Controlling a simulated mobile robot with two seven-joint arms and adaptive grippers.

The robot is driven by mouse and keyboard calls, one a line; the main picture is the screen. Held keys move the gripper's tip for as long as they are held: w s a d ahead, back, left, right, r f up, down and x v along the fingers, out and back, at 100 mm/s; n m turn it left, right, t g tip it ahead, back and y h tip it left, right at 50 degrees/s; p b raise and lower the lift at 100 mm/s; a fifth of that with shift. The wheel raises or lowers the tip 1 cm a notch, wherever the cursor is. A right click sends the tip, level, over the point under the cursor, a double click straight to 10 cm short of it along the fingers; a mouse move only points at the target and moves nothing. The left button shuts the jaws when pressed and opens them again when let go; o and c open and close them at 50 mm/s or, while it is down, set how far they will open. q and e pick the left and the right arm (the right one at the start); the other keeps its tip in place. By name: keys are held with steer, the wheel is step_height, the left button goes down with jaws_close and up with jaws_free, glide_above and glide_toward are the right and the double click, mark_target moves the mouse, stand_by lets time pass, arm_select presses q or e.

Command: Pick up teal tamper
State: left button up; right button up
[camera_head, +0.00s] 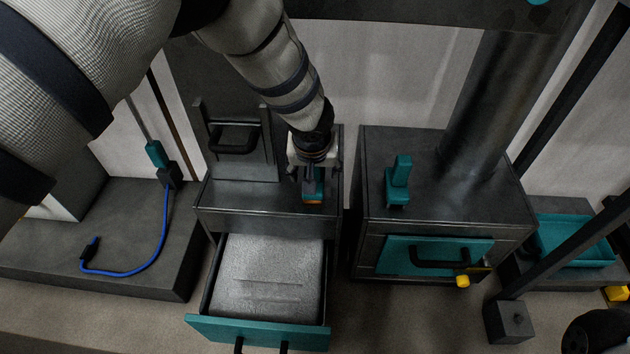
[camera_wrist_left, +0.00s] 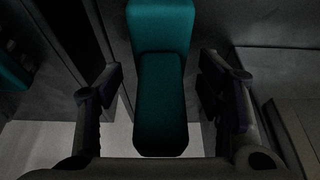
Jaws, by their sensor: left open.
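The teal tamper (camera_wrist_left: 161,105) fills the gap between my left gripper's fingers in the left wrist view, as a long dark-teal block with a wider part above it. My left gripper (camera_wrist_left: 165,100) is open, with one finger on each side and a visible gap to each. In the head view the left gripper (camera_head: 313,182) points down over the right part of the open-drawer cabinet's top. A little teal shows at its tips, with an orange edge below; the rest is hidden by the gripper. My right gripper is not in view.
The cabinet's drawer (camera_head: 258,333) is pulled out, with grey fill. A second cabinet (camera_head: 440,190) to the right carries another teal upright piece (camera_head: 398,182) and a thick pipe. A blue cable (camera_head: 160,235) lies at left. A teal tray (camera_head: 575,240) stands at far right.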

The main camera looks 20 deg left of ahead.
arm_select(q)
steer(key=shift+w, duration=0.1)
steer(key=shift+c, duration=0.2)
steer(key=c, duration=1.4)
steer(key=shift+r, duration=0.2)
step_height(320, 180, up, 3)
steer(key=shift+f+p, duration=0.1)
steer(key=shift+p, duration=0.65)
steer(key=s+d+r+p, duration=0.1)
steer(key=s+d+r, duration=0.1)
steer(key=s+r, duration=0.1)
steer(key=s+d+r+p, duration=0.2)
steer(key=s+d+r, duration=0.1)
steer(key=s, duration=0.1)
steer(key=s+d+r+p, duration=0.1)
steer(key=s+d+r, duration=0.2)
steer(key=s, duration=0.1)
steer(key=shift+s+r+p, duration=0.25)
steer(key=shift+r+p, duration=0.1)
steer(key=shift+p, duration=0.05)
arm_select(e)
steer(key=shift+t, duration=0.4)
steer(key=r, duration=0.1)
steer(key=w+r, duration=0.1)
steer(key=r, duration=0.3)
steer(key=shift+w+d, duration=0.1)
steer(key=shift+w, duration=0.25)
